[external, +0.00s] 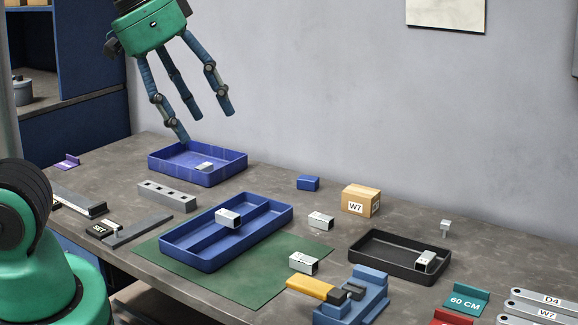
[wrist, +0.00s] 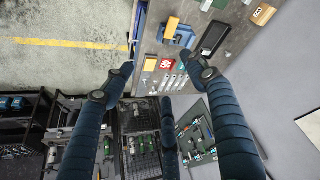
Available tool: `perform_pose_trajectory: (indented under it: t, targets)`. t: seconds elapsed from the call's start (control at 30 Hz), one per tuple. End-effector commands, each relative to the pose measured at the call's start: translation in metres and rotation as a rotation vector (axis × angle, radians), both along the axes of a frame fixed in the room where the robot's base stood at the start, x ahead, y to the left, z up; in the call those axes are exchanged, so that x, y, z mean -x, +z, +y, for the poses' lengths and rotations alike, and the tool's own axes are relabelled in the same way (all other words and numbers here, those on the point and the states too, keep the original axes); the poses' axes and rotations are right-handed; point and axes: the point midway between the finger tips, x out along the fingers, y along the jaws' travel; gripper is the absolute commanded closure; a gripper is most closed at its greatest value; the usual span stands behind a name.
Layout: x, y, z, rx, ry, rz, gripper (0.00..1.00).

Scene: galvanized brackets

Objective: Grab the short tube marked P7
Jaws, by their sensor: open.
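Several short, silvery square tubes with pale marked faces show in the external view. One tube (external: 228,218) is in the divided blue tray (external: 186,262), one (external: 320,219) lies on the table behind the green mat, one (external: 303,263) is on the mat and one (external: 425,259) is in the black tray (external: 372,259). A small pale piece (external: 204,166) lies in the far blue tray (external: 171,172). The tube markings are too small to read, so I cannot tell which is P7. My three-fingered gripper (external: 204,122) is open and empty, high above the far blue tray.
A blue vise (external: 362,296) with a yellow block stands at the front right. A W7 box (external: 361,200), a small blue block (external: 308,183) and a grey drilled bar (external: 168,196) stand on the table. Labelled flat bars (external: 541,302) lie at the right. A wall rises behind the table.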

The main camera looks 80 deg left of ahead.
Motion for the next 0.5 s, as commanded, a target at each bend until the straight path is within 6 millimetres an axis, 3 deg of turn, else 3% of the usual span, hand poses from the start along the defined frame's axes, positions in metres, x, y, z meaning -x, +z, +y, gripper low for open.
perform_pose_trajectory:
  t: [0.27,0.5]
  targets:
    - [-0.061,-0.021,0.034,0.138,0.387,0.082,0.43]
    - [-0.114,-0.055,0.072,0.25,0.756,0.141,0.43]
